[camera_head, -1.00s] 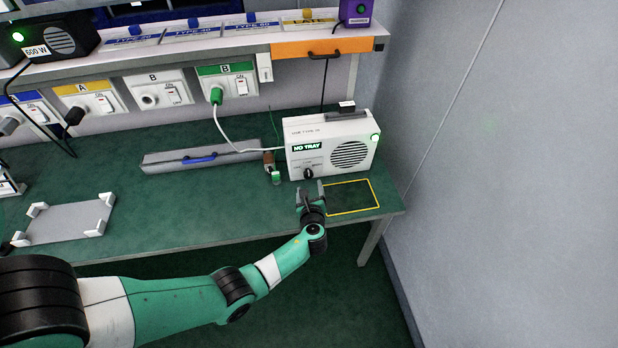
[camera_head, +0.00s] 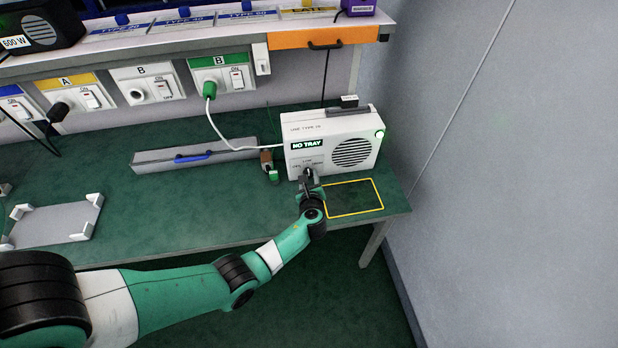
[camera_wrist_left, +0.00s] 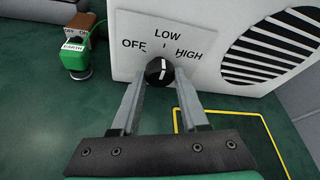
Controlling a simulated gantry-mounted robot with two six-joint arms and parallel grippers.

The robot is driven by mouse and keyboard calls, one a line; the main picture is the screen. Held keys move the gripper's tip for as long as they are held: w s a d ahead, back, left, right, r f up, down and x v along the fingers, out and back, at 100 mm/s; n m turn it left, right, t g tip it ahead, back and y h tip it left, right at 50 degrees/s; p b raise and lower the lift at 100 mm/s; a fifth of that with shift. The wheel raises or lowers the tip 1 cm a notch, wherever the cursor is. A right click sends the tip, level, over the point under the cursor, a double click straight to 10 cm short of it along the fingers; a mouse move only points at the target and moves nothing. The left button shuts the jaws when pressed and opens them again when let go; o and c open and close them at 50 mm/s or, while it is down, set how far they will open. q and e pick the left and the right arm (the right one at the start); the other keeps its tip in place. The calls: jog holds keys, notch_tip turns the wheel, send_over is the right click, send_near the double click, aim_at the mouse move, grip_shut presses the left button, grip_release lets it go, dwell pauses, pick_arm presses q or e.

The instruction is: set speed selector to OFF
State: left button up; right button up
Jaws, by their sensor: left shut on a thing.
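The speed selector (camera_wrist_left: 159,71) is a round black knob with a white line, on the front of a white unit (camera_head: 305,132) with a round grille. In the left wrist view its plate (camera_wrist_left: 195,38) reads OFF, LOW and HIGH, and the white line points about straight up, towards LOW. My left gripper (camera_head: 308,180) reaches the knob from the front; in the left wrist view its two fingers (camera_wrist_left: 160,82) are shut on the knob's sides. In the head view the gripper mostly hides the knob. My right gripper is in neither view.
A green EARTH connector (camera_wrist_left: 75,52) stands left of the unit. A yellow outlined rectangle (camera_head: 354,214) marks bare bench in front of it. A long grey case (camera_head: 150,160) with a blue handle and a grey tray (camera_head: 62,222) lie further left. The unit shows a NO TRAY sign (camera_head: 307,144).

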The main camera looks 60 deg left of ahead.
pick_arm(q)
jog(key=shift+f, duration=0.1)
grip_shut()
jog(key=shift+s+f+n+t+b, duration=0.1)
jog(key=shift+n+t+b, duration=0.4)
jog(key=shift+n, duration=0.2)
jog(key=shift+f+n+t+b, duration=0.15)
jog(key=shift+n+t+b, duration=0.45)
jog(key=shift+n+b, duration=0.3)
jog(key=n+t+b, duration=0.2)
jog(key=n+b, duration=0.2)
jog(key=b, duration=0.3)
jog(key=shift+s+f, duration=0.1)
jog(key=shift+f, duration=0.1)
jog(key=shift+r+n+t+y+b, duration=0.2)
jog(key=shift+n+t+y+b, duration=0.25)
jog(key=shift+n+b, duration=0.55)
jog(key=o, duration=1.1)
grip_release()
jog(key=shift+a+r, duration=0.1)
jog(key=shift+o, duration=0.2)
